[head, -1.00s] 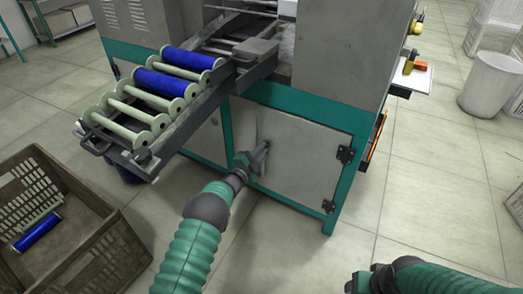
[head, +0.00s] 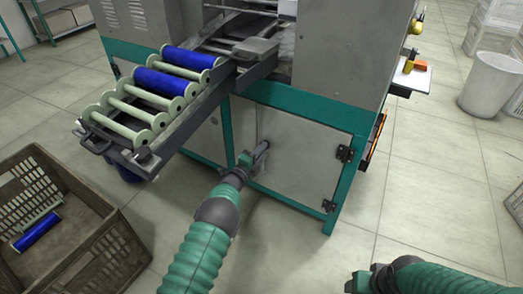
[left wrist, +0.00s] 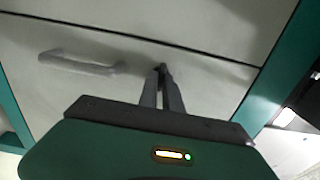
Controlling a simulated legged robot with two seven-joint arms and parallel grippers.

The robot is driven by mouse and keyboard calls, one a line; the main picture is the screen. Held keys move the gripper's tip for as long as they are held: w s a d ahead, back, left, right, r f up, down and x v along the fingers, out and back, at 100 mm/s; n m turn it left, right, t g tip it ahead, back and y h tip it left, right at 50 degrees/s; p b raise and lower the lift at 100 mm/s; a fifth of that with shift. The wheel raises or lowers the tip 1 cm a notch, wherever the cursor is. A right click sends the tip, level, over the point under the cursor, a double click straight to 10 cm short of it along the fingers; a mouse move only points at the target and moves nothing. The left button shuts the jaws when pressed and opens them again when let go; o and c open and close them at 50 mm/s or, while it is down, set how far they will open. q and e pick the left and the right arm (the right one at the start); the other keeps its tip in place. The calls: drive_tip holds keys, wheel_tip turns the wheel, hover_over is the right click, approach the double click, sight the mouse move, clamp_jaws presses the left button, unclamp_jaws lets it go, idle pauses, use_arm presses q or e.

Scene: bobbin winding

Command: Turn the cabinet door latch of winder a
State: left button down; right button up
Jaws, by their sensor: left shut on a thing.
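The cabinet door (head: 300,155) of the winder is a grey panel in a green frame, with hinges on its right side. It looks shut. My left gripper (head: 264,146) is at the upper left part of this door. In the left wrist view its two fingers (left wrist: 162,72) come together on the small dark latch (left wrist: 161,67), which they mostly hide. The latch's exact angle cannot be told. A pale handle (left wrist: 80,64) sits on the panel to the left in that view, apart from the fingers.
A rack with blue and empty bobbins (head: 165,80) juts out above and left of my left arm. A brown crate (head: 120,245) holding a blue bobbin stands on the floor at left. A white bin (head: 490,83) stands at right. The floor before the door is clear.

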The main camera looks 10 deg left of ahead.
use_arm(q)
drive_tip(key=shift+s+d+f, duration=0.1)
drive_tip(key=shift+d+f, duration=0.1)
drive_tip(key=shift+d, duration=0.15)
drive_tip(key=c, duration=1.5)
unclamp_jaws()
drive_tip(key=shift+a, duration=0.1)
drive_tip(key=shift+r, duration=0.1)
drive_tip(key=p+v, duration=0.9)
drive_tip(key=v, duration=0.7)
drive_tip(key=shift+s+a, duration=0.15)
drive_tip(key=shift+s, duration=0.2)
